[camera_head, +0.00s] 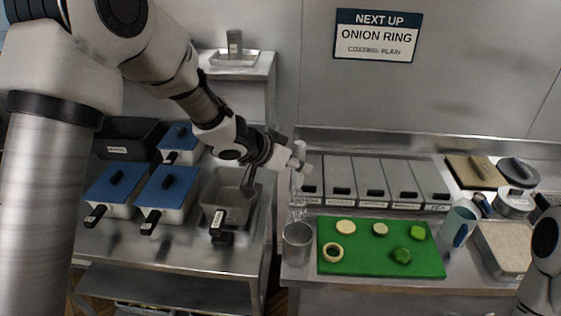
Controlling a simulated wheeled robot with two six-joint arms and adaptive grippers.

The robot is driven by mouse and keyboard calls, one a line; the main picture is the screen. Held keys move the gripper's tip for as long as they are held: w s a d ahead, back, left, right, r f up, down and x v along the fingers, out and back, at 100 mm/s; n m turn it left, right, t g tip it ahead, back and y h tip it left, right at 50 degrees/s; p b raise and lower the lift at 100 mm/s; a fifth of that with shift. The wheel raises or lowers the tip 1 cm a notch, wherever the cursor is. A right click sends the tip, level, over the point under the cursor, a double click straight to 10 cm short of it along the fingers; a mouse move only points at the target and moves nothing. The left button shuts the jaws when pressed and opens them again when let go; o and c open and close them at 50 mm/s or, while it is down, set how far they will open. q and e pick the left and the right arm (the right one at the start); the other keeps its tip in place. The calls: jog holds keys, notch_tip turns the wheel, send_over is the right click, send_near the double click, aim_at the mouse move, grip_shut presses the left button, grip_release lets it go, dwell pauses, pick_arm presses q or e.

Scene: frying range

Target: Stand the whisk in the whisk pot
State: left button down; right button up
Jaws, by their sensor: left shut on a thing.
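My left gripper (296,165) is shut on the whisk and holds it upright, wires down. The whisk's thin wire head (297,203) shows below the fingers, pale and hard to make out against the steel. The whisk pot (297,246) is a grey metal cylinder at the front left corner of the right counter, left of the green board. The whisk head is directly above the pot in the picture, its lower end close to the rim. I cannot tell whether the tip is inside. My right gripper is out of view; only part of my right arm shows at the right edge.
The green board (340,268) with onion and green vegetable pieces lies beside the pot. Several lidded grey bins (370,180) stand behind. Blue-lidded pans (167,187) and an open fryer pan (228,190) are at left.

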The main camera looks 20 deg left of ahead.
aim_at(298, 182)
pick_arm(q)
notch_tip(298, 182, down, 6)
jog(key=b, duration=0.5)
jog(key=shift+w+d+r, duration=0.1)
jog(key=shift+w+r, duration=0.05)
jog(key=f+b, duration=0.2)
jog(key=f, duration=0.1)
jog(key=f+b, duration=0.3)
jog(key=f, duration=0.1)
jog(key=shift+w+d, duration=0.2)
jog(key=shift+w+d+f+b, duration=0.15)
jog(key=shift+f+b, duration=0.25)
jog(key=shift+f, duration=0.5)
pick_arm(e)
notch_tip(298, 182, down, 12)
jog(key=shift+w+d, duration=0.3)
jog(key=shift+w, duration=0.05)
pick_arm(q)
jog(key=shift+r, duration=0.1)
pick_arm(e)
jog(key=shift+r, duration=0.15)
pick_arm(q)
jog(key=c, duration=0.8)
grip_release()
jog(key=shift+c, duration=0.2)
